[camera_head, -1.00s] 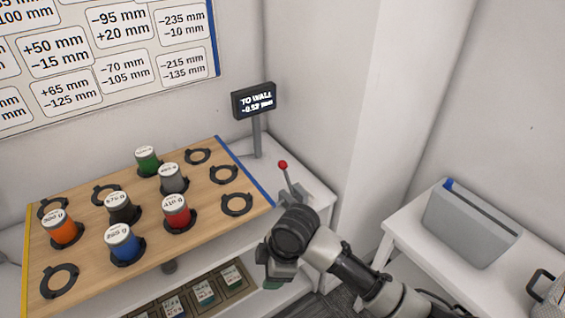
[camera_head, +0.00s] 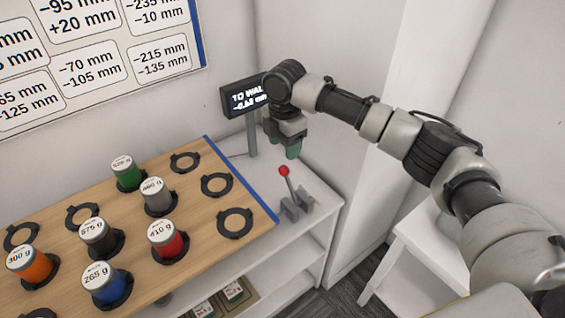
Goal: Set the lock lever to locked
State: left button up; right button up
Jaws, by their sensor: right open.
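The lock lever (camera_head: 288,186) has a thin grey stem with a red ball knob (camera_head: 284,170) and stands nearly upright, leaning slightly left. Its grey bracket (camera_head: 297,209) sits on the white bench top, right of the board's blue edge. My right gripper (camera_head: 293,150) points down above and just behind the knob, apart from it as far as I can tell. It is open, with green fingertips and nothing visible between them. My left gripper is out of view.
A tilting wooden board (camera_head: 200,215) carries several coloured weight cans and empty black rings to the left. A small display (camera_head: 238,97) reading "TO WALL" stands behind, partly hidden by my right gripper. A white table (camera_head: 405,262) stands at the right.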

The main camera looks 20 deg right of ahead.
aim_at(284, 167)
notch_tip(284, 167, down, 6)
jog(key=shift+w+r, duration=0.1)
jog(key=shift+r, duration=0.05)
notch_tip(284, 167, down, 3)
jog(key=shift+r, duration=0.1)
jog(key=shift+c, duration=1)
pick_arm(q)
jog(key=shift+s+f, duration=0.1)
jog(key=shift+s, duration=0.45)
pick_arm(e)
grip_shut()
